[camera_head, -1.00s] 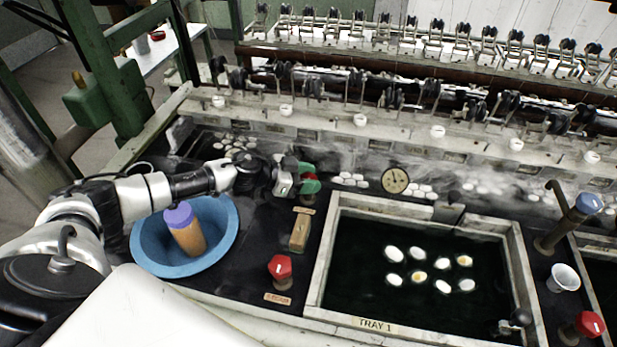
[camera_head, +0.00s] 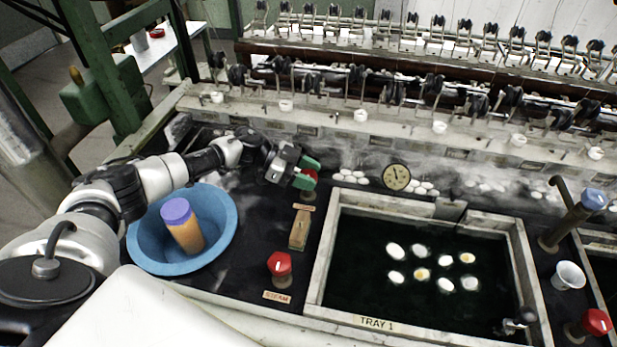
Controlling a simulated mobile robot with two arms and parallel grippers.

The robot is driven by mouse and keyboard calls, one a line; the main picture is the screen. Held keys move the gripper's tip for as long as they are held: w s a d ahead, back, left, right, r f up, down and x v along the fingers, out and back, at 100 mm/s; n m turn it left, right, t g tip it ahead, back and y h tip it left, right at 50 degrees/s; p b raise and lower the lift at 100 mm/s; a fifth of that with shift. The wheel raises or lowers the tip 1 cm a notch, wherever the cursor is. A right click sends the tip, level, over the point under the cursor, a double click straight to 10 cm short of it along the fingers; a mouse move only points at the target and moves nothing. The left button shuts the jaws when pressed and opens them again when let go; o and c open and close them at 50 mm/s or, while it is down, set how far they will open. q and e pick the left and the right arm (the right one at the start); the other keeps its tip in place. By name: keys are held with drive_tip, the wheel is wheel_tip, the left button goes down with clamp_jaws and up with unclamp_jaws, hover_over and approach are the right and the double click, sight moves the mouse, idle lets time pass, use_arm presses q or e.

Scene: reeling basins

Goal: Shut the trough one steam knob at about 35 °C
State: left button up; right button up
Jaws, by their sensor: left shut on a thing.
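A second red knob (camera_head: 280,264) with a white mark stands at the front, above a label reading STEAM (camera_head: 277,297). No gripper touches it. The round dial (camera_head: 397,177) stands behind the trough marked TRAY 1 (camera_head: 326,262); its reading is too small to tell. My right gripper is out of view.
A blue basin (camera_head: 228,238) with a purple-capped orange bottle (camera_head: 184,228) sits below my left arm. White cocoons (camera_head: 422,274) float in the trough.

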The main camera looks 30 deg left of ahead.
sight(311, 175)
use_arm(q)
drive_tip(key=m+g+b, duration=0.2)
drive_tip(key=g, duration=0.1)
drive_tip(key=shift+f+m, duration=0.15)
drive_tip(key=shift+m, duration=0.15)
drive_tip(key=shift+m+g+b, duration=0.4)
drive_tip(key=shift+g+b, duration=0.1)
drive_tip(key=shift+b, duration=0.05)
drive_tip(key=o, duration=0.9)
drive_tip(key=shift+r, duration=0.2)
drive_tip(key=shift+h, duration=0.3)
drive_tip(key=r, duration=0.4)
drive_tip(key=shift+d+r, duration=0.25)
drive_tip(key=shift+d, duration=0.15)
drive_tip(key=d+r, duration=0.2)
drive_tip(key=d, duration=0.1)
drive_tip(key=d+r, duration=0.2)
drive_tip(key=d, duration=0.2)
drive_tip(key=s+d+r+b, duration=0.1)
drive_tip(key=d+r, duration=0.1)
drive_tip(key=d, duration=0.2)
drive_tip(key=shift+r, duration=0.2)
